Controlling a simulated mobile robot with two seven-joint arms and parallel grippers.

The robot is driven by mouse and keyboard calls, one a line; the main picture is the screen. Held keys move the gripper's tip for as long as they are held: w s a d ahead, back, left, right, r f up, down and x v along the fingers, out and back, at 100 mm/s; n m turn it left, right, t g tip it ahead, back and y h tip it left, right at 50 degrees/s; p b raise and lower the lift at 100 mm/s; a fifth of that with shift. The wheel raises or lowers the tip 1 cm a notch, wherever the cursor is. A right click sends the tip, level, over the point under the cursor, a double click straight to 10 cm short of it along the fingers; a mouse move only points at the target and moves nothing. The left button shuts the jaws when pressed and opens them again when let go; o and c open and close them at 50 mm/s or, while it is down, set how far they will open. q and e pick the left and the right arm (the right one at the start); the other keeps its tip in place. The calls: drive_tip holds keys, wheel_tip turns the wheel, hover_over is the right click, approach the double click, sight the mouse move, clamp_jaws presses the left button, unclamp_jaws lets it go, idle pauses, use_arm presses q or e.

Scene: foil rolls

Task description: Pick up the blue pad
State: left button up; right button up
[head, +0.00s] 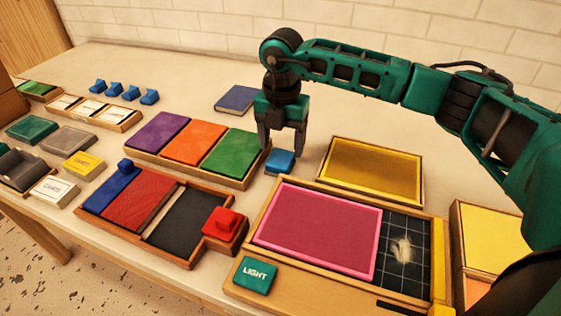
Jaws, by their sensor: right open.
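A small light-blue pad (280,162) lies on the table, right of the tray with the green panel. My right gripper (282,145) points down just above and behind this pad, with its fingers apart and nothing visible between them. I cannot tell whether a finger touches the pad. A larger dark-blue panel (108,197) lies in a wooden tray at the left, and a flat blue book-like item (237,99) lies farther back. My left gripper is not in view.
A tray with purple, orange and green panels (232,153) stands left of the gripper. A yellow-panelled tray (372,170) and a pink-framed board (318,228) stand right and in front. Several small blue pieces (131,93) lie at the back left.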

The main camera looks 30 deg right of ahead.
sight(280, 157)
wheel_tip(280, 157, down, 5)
drive_tip(key=shift+a+r, duration=0.1)
drive_tip(key=shift+r, duration=0.1)
drive_tip(key=shift+w, duration=0.1)
drive_tip(key=c, duration=0.8)
